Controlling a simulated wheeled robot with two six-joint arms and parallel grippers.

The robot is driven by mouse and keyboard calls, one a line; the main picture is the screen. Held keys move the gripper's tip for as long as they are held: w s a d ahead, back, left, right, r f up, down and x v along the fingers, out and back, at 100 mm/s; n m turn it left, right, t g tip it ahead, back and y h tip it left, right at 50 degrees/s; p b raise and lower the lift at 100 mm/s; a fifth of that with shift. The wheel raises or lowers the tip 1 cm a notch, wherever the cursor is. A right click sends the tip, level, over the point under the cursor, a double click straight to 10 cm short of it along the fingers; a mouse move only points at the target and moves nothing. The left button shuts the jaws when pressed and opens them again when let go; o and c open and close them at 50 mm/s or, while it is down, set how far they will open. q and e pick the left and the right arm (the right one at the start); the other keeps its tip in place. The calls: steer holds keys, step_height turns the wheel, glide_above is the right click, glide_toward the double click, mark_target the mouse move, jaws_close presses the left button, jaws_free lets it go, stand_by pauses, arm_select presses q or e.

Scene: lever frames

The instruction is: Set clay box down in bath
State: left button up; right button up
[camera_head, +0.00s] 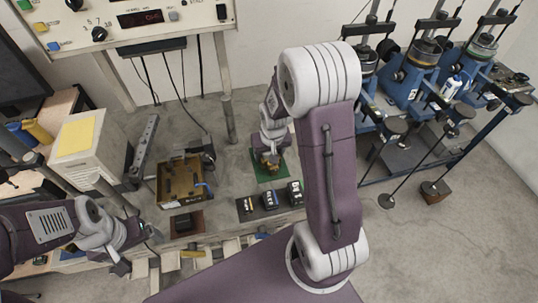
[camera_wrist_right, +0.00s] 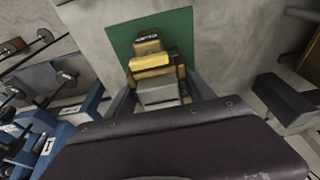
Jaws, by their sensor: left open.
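A small yellow-brass box (camera_head: 269,160), which I take to be the clay box, is at the green mat (camera_head: 281,172) in the head view. In the right wrist view the box (camera_wrist_right: 150,60) shows a dark labelled top over the green mat. My right gripper (camera_head: 271,148) is right at it, its dark fingers on either side. Whether they press on it I cannot tell. A brown open tray with yellowish walls (camera_head: 164,190), perhaps the bath, stands left of the mat. My left gripper (camera_head: 134,250) is open and empty at the lower left.
Several small dark boxes (camera_head: 270,200) lie in front of the mat. A white cabinet with a yellow sheet (camera_head: 82,137) stands left of the tray. Blue lever frames (camera_head: 405,85) stand at the right. My right arm covers part of the middle.

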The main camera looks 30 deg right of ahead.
steer(key=shift+w, duration=0.1)
steer(key=c, duration=0.3)
steer(key=shift+d+r+p, duration=0.1)
steer(key=shift+r+p, duration=3.4)
steer(key=shift+r, duration=0.35)
steer(key=shift+f, duration=0.1)
